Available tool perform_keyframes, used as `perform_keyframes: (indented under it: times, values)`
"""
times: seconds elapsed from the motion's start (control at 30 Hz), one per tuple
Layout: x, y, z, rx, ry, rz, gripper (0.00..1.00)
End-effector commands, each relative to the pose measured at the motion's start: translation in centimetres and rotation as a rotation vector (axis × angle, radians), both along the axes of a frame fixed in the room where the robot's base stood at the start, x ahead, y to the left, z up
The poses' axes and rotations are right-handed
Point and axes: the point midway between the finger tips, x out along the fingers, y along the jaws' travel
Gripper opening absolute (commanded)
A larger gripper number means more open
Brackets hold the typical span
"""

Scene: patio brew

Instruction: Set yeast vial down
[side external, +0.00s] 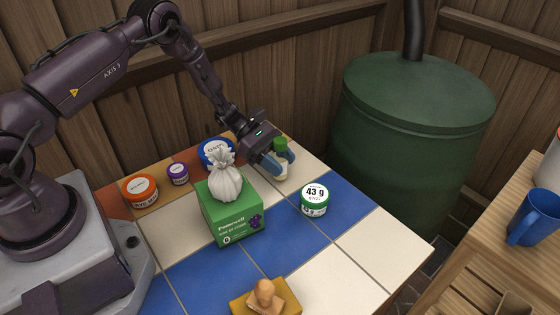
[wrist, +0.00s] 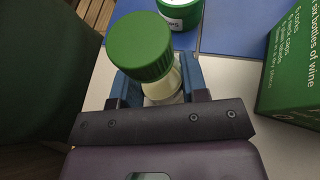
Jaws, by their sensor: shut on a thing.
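The yeast vial (side external: 281,146) has a green cap and a pale body. It is held upright between the blue fingers of my gripper (side external: 276,165), near the far edge of the tiled table. In the wrist view its green cap (wrist: 139,45) stands between the two blue fingers (wrist: 160,82), which are shut on the body. The lower end of the vial is partly hidden by the fingers. I cannot tell whether its base touches the table.
A green box (side external: 236,222) with a white tied bag (side external: 227,178) on top stands left of my gripper. Orange (side external: 140,189), purple (side external: 178,174) and blue (side external: 215,152) tubs stand behind. Pale and blue tiles at front right are clear.

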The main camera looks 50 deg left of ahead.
Motion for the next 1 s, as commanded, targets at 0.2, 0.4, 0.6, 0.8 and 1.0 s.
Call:
perform_keyframes:
  times: [0.2,0.4,0.6,0.8,1.0]
  values:
    - [0.0,0.0,-0.2,0.0,-0.002,-0.001,0.17]
    - [0.0,0.0,-0.5,-0.001,-0.001,-0.001,0.43]
    - [0.0,0.0,-0.5,-0.001,-0.001,-0.001,0.66]
    - [0.0,0.0,-0.3,0.0,-0.001,-0.002,0.66]
    - [-0.5,2.2,0.8,0.0,-0.003,0.002,0.66]
